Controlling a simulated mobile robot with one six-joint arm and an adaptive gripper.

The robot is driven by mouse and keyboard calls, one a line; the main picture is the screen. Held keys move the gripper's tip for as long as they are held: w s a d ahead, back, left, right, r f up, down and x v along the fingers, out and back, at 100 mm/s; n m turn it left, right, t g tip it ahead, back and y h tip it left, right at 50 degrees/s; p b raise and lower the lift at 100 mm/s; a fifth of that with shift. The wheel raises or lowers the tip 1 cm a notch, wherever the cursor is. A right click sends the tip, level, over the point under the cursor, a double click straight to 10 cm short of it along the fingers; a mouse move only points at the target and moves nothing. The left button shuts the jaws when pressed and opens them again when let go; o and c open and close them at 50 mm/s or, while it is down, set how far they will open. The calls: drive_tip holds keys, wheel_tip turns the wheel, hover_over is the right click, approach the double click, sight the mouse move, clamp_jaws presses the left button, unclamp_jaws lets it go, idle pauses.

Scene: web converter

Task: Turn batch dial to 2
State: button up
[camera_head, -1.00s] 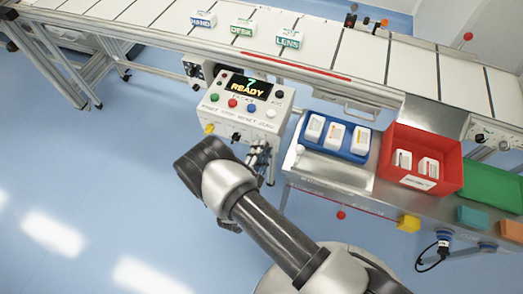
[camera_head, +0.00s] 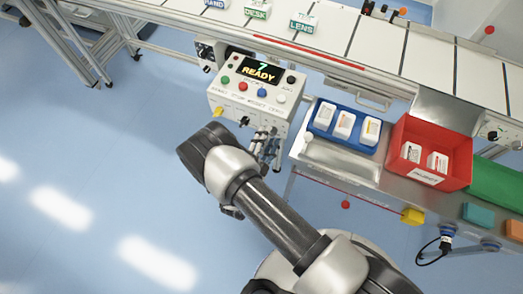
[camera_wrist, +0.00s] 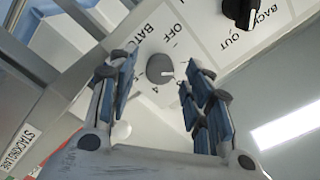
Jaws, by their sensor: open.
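The grey round batch dial (camera_wrist: 160,68) shows in the wrist view on a white panel marked BAT, OFF and 4; part of the lettering is hidden. A small pale mark is on its right side, but I cannot tell which number it points to. My gripper (camera_wrist: 160,88) is open, with one blue-padded finger to each side of the dial in the picture. I see no clear contact. In the head view, the white control box (camera_head: 218,92) shows 7 READY on its screen (camera_head: 260,72); I cannot make out the batch dial there.
A black knob (camera_wrist: 240,12) marked BACK and OUT lies near the dial. The conveyor (camera_head: 390,60) runs behind the box. A blue tray (camera_head: 347,146) and red bin (camera_head: 455,180) hold white packs at right. Open blue floor (camera_head: 90,150) lies at left.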

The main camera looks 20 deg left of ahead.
drive_tip(key=s, duration=1)
drive_tip(key=shift+s+a, duration=0.35)
drive_tip(key=shift+a, duration=0.05)
